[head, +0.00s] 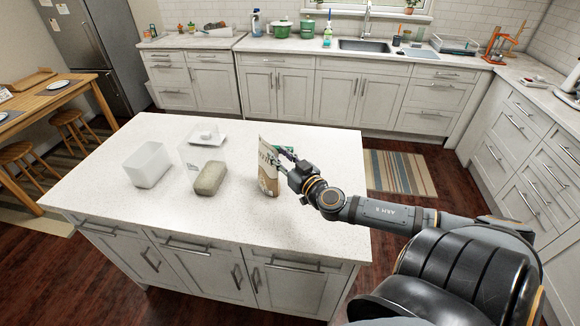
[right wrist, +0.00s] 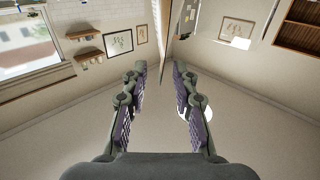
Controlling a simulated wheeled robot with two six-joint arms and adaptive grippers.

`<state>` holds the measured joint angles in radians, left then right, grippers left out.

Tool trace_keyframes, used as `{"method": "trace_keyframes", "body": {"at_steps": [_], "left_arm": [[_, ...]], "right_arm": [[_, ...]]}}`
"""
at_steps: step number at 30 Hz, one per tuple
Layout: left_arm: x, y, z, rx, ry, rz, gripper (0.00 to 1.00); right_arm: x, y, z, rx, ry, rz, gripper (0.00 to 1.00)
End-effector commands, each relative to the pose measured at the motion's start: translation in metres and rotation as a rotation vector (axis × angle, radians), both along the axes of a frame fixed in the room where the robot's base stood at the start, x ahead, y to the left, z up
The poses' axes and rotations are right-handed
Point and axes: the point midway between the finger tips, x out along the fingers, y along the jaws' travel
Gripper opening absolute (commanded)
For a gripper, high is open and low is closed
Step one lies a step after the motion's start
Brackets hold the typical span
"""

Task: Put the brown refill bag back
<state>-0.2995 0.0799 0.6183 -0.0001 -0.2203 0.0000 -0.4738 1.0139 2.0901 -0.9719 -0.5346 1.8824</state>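The brown refill bag (head: 268,170), pale with a brown lower part and dark print, stands upright on the island top near its right side. My right gripper (head: 280,164) reaches it from the right, at its upper part. In the right wrist view, my right gripper (right wrist: 160,68) has its fingers apart. A thin tan edge (right wrist: 162,40), probably the bag seen edge-on, stands between the fingertips with gaps on both sides. Contact is not clear. My left gripper does not show.
Something green (head: 322,151) is partly hidden behind my right gripper. The front of the top is clear.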

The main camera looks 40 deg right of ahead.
Motion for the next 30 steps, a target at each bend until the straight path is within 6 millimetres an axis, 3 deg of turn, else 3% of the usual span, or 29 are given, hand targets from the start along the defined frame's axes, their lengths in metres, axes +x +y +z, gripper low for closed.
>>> {"method": "trace_keyframes", "body": {"at_steps": [3, 10, 30], "left_arm": [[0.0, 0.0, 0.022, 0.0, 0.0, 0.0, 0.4], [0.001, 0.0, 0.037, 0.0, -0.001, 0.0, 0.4], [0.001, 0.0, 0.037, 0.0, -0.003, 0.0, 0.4]], "right_arm": [[-0.023, 0.003, 0.008, -0.003, 0.005, 0.005, 0.28], [-0.052, 0.005, 0.006, 0.003, -0.001, 0.005, 0.28], [-0.056, 0.005, 0.003, 0.006, -0.004, 0.003, 0.28]]}}
